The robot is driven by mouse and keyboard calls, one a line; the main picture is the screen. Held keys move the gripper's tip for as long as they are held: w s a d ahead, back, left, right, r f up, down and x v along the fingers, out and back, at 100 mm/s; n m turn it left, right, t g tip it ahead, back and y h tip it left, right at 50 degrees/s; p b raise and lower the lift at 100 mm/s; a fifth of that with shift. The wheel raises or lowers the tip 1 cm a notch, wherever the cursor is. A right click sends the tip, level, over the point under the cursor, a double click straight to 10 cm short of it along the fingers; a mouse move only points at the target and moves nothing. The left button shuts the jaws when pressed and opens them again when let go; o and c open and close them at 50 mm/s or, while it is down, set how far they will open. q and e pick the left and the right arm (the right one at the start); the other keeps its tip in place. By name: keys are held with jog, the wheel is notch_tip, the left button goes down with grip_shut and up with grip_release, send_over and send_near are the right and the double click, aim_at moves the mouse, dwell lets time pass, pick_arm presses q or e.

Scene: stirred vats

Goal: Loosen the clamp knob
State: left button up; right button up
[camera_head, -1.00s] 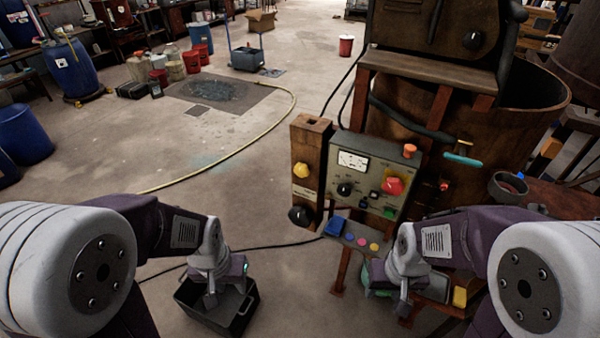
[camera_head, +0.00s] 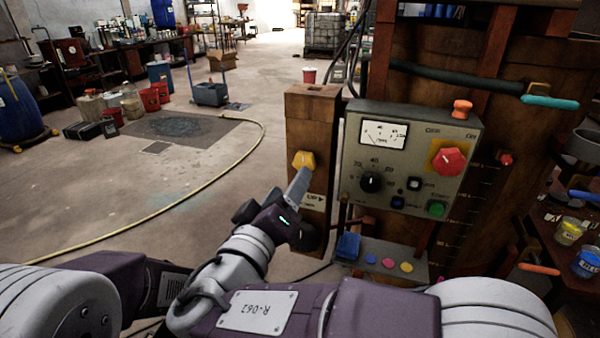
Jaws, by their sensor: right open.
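A yellow knob (camera_head: 304,160) sits on the front of a wooden post (camera_head: 312,125), left of the grey control panel. A dark round knob (camera_head: 308,238) shows lower on the post, partly hidden behind my right gripper. No label I can read says which is the clamp knob. My right gripper (camera_head: 272,197) reaches across from the right. It is open and empty, with one grey finger just below the yellow knob; I cannot tell whether they touch. My left arm shows at the lower left, but its gripper is out of sight.
The control panel (camera_head: 350,185) has a meter, a black dial, a red knob (camera_head: 449,160) and a green button. A ledge with coloured buttons (camera_head: 388,262) juts out below. A yellow hose (camera_head: 190,208) lies on the floor, which is open at left.

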aim_at(303, 164)
jog(key=x, duration=0.8)
jog(key=shift+f+p, duration=0.1)
jog(key=shift+p, duration=0.25)
jog(key=c, duration=1.4)
jog(key=shift+o, duration=0.2)
